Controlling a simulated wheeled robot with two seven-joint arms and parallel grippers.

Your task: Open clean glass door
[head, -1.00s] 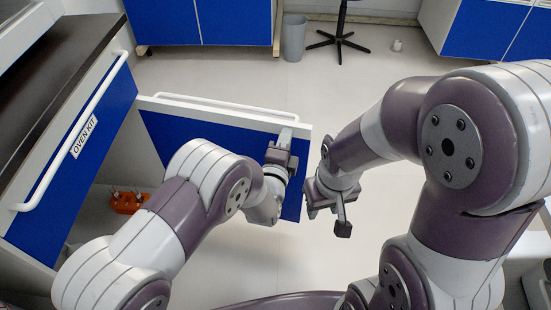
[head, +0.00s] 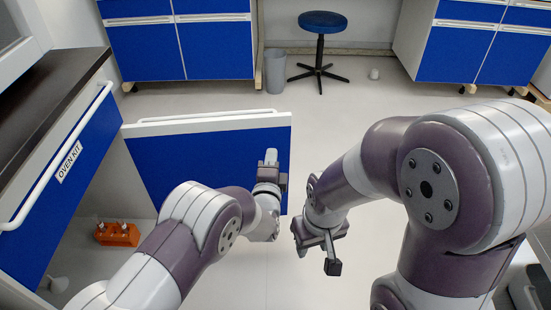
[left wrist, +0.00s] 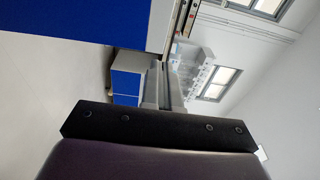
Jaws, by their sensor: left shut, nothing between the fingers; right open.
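The blue door (head: 190,160) with a white top edge stands open from the cabinet on the left, its inner face towards me and its white bar handle (head: 215,118) on the far side. My left gripper (head: 270,157) is shut and empty in front of this inner face, near the free right edge; I cannot tell if it touches. In the left wrist view the shut fingers (left wrist: 163,88) point up below a blue panel (left wrist: 75,18). My right gripper (head: 312,245) is open and empty, right of the door and clear of it. I see no item clearly identifiable as clean glass.
An orange rack (head: 118,235) stands in the cabinet. A bin (head: 275,72), a stool (head: 318,22) and blue cabinets stand behind, with free floor before them.

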